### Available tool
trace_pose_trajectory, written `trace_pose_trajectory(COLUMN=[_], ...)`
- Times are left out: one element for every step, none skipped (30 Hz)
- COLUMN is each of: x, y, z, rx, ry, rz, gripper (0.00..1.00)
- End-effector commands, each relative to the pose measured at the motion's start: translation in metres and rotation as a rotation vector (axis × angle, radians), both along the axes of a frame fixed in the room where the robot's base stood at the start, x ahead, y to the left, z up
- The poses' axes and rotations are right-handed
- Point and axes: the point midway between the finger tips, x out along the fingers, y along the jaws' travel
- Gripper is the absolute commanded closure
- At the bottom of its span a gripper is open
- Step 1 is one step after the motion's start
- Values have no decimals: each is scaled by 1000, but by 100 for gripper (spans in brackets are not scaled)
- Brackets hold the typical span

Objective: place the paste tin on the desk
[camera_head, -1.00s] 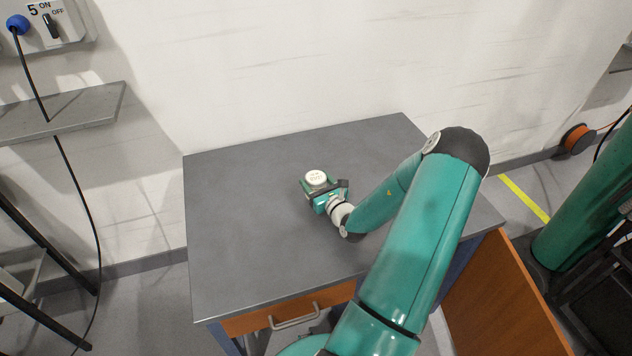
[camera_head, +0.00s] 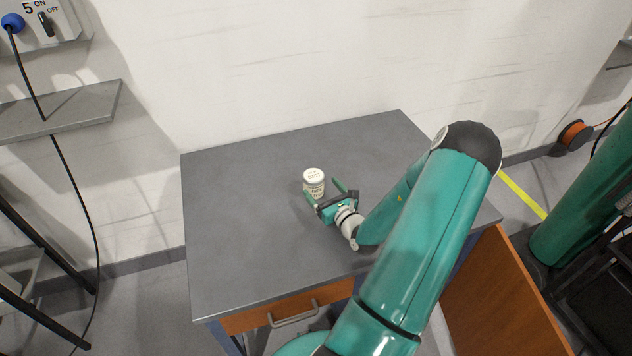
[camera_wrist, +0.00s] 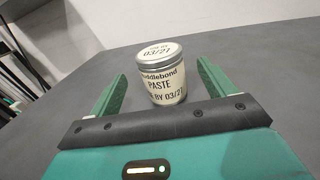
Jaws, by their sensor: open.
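The paste tin (camera_head: 314,182) is a small pale cylinder with a printed label and a round lid. It stands upright on the grey desk (camera_head: 240,215), near the middle of the top. In the wrist view my gripper (camera_wrist: 160,82) has a finger on each side of the tin's near part, with gaps on both sides. No finger appears to touch it.
The desk top around the tin is clear. A white wall (camera_head: 260,70) stands behind the desk. An orange drawer with a handle (camera_head: 294,314) is at the front, and an orange panel (camera_head: 505,290) stands at right. A grey shelf (camera_head: 60,112) is at left.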

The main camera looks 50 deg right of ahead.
Motion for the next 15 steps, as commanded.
trace_pose_trajectory(x=[-12, -18, -26, -31, -36, -42, -46, -49, -52, -54, -56, -57, -58, -59, -59], y=[3, 6, 8, 10, 13, 14, 15, 17, 18, 19, 20, 20, 20, 21, 21], z=[0, 0, 0, 0, 0, 0, -1, 0, 0, 0, 0, 0, 0, 0, 0], rx=[1, 1, 1, 1, 2, 1, 1, 1, 0, 0, 0, 0, 0, 0, 0], ry=[3, 2, 3, 3, 2, 2, 2, 2, 1, 0, 1, 1, 1, 1, 1], rz=[-2, -2, -2, -2, -1, -2, -2, -2, 0, 0, 0, 0, 0, 0, 0], gripper=[17, 17, 17, 17, 17, 17, 17, 17, 17, 17, 17, 17, 17, 17, 17])
